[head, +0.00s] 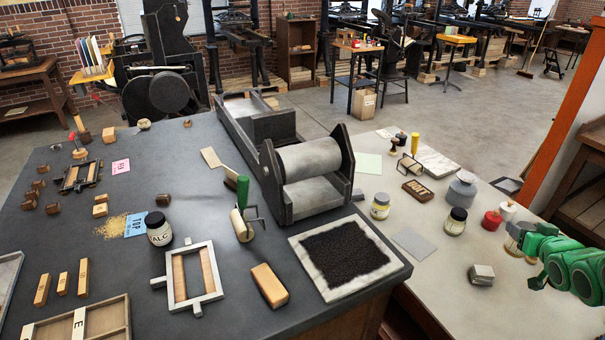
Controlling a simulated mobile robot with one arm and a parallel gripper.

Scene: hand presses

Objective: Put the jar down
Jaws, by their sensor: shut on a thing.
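My green gripper (524,250) is at the right edge of the head view, over the right part of the pale table. It is shut on a small tan and whitish jar (515,236), which my gripper partly hides.
A small grey block (481,275) lies left of my gripper. A grey square plate (412,242) lies farther left. The pale table's front is clear. The dark table (225,320) at left holds a press (315,160), a framed black slab (300,250) and a talc jar (158,229).

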